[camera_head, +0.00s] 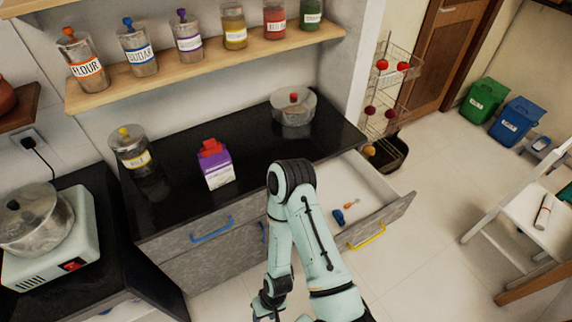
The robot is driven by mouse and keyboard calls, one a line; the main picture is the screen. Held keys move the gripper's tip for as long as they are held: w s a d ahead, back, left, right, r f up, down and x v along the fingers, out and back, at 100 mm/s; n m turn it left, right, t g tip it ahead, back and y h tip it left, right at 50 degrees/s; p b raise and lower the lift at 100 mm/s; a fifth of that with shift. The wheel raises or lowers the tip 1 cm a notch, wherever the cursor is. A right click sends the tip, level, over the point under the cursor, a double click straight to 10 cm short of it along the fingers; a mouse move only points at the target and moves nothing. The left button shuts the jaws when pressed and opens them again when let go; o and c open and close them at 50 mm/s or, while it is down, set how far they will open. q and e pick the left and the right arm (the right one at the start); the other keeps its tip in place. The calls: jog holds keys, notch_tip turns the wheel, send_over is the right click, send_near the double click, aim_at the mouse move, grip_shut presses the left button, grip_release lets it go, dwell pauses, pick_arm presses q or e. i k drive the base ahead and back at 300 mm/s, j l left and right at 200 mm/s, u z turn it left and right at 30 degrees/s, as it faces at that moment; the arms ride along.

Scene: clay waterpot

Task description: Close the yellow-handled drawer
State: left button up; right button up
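The yellow-handled drawer (396,205) is pulled out from the right side of the grey cabinet. Its yellow handle (367,237) is on the front panel. A small blue object (338,217) and a small orange object (352,204) lie inside on its white bottom. My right arm rises from the bottom edge, bends at the elbow over the drawer's left part and hides it. My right gripper (266,309) points down at the bottom edge, left of the drawer and apart from the handle. Its fingers are too cut off to judge. My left gripper is out of view.
A blue-handled drawer (212,230) is closed at the left. The black counter (265,160) holds a purple box (215,165), a jar (130,148) and a glass pot (293,113). A white chair (530,215) stands right. Floor in front of the open drawer is clear.

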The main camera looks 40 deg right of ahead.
aim_at(346, 178)
jog(key=j+z, duration=0.1)
jog(key=z, duration=2.35)
jog(key=l, duration=0.1)
